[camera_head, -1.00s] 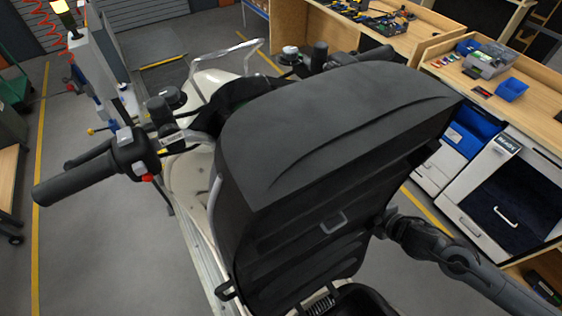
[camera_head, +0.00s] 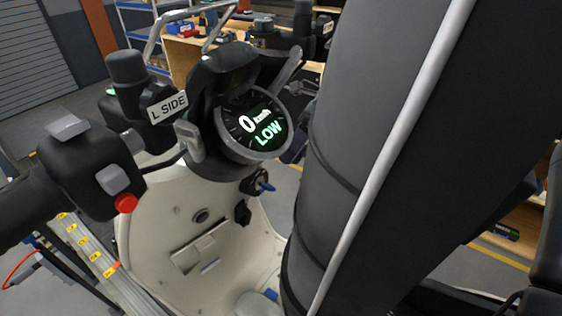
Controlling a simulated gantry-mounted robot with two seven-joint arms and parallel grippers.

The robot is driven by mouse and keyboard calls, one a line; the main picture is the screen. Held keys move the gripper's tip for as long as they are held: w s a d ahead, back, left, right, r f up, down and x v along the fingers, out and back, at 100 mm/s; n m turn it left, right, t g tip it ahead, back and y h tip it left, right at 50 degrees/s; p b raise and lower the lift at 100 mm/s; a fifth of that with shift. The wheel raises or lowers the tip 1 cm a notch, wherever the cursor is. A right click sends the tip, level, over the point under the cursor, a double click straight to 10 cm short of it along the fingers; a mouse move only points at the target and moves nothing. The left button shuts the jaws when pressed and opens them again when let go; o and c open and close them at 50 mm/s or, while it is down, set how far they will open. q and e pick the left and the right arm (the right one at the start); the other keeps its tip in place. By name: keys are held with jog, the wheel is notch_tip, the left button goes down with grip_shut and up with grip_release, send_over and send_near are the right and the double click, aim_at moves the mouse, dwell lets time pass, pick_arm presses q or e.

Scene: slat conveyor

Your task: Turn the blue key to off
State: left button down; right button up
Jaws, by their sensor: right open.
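The blue key (camera_head: 266,187) sits in a round black ignition lock (camera_head: 254,182) on the cream front panel of a scooter, below the display. Its small blue grip points right and slightly down. The round display (camera_head: 262,127) is lit and reads 0 km/h and LOW. A dark shape at the lower right edge looks like part of my right gripper (camera_head: 546,278). It is open, far to the right of the key, with its fingertips hard to make out. My left gripper is out of view.
The large raised black seat (camera_head: 385,130) fills the middle right, close beside the key. The left handlebar with its switch housing (camera_head: 95,170) stands at the left. A small black hook (camera_head: 242,212) is just below the lock. Wooden benches stand behind.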

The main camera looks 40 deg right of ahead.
aim_at(271, 186)
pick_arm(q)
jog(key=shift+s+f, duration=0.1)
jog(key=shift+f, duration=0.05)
pick_arm(e)
jog(key=shift+x, duration=3.65)
jog(key=shift+s+a+r, duration=0.1)
jog(key=shift+s, duration=0.05)
